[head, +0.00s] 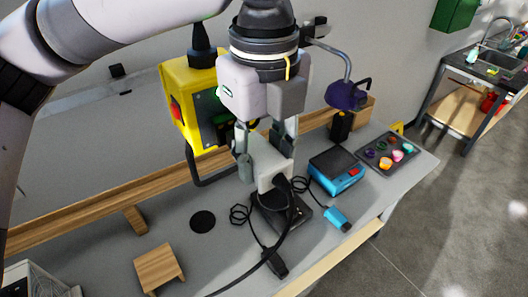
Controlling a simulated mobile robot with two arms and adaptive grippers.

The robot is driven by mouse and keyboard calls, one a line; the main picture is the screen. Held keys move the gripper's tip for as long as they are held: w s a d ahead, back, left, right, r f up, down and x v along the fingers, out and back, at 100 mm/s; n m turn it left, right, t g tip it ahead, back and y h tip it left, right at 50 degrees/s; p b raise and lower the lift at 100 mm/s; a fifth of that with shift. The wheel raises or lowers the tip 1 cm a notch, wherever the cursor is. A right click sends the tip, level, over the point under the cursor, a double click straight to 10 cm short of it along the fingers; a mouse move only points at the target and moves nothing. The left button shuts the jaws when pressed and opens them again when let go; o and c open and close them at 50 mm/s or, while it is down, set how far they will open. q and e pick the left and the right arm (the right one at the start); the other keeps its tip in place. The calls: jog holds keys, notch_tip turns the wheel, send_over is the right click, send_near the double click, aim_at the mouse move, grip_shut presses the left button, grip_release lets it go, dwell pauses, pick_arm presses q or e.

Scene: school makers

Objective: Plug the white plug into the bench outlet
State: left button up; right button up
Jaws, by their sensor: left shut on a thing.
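My left gripper (266,158) points down over the grey bench (165,222). It is shut on the white plug (269,168), whose block-like body shows between and below the fingers. A black cord runs from the plug's lower right side, down and left across the bench. The plug is in front of a dark box, and I cannot tell how high it is above the bench. I cannot make out the bench outlet for sure. My right gripper is not in view.
The dark box (303,213) has a coiled lead and black handpiece. A blue station (336,172) with blue handpiece (339,220) stands right of it. A yellow machine (193,92) stands behind. A tray (376,151), black disc (203,222) and wooden stand (158,267) are also on the bench.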

aim_at(217, 134)
pick_arm(q)
jog(key=shift+w+a, duration=0.25)
jog(key=shift+w, duration=0.15)
jog(key=shift+w+a, duration=0.5)
jog(key=shift+w, duration=0.2)
dwell(0.3)
jog(key=o, duration=0.9)
jog(key=shift+w, duration=0.1)
jog(key=o, duration=0.4)
jog(key=shift+a, duration=0.1)
jog(key=shift+o, duration=0.2)
jog(key=shift+r, duration=0.1)
